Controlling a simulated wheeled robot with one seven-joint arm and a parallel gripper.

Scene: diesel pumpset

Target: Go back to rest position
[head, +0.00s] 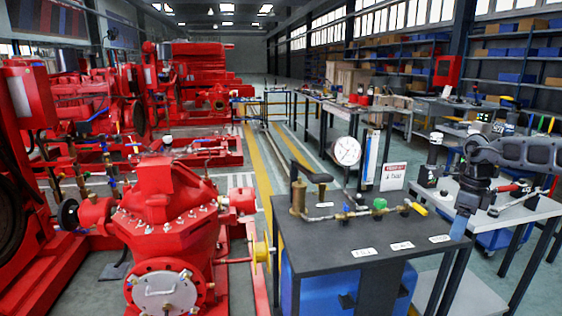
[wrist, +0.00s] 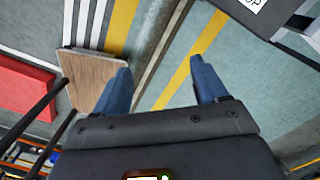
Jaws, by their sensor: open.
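My gripper (head: 461,226) hangs from my arm at the right of the head view, pointing down by the right end of the dark test bench (head: 330,235). In the wrist view my gripper (wrist: 160,65) shows two blue fingers spread apart. Nothing is between them; only the floor with yellow lines shows beyond. The gripper is open and empty. In the head view only a narrow part of the fingers shows.
The bench bears a brass hand pump (head: 298,195), a white gauge (head: 346,151) and a green-knobbed valve (head: 379,204). A red pump (head: 165,215) stands at left. A grey table (head: 520,212) is behind my arm. A yellow-lined aisle (head: 262,165) runs between.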

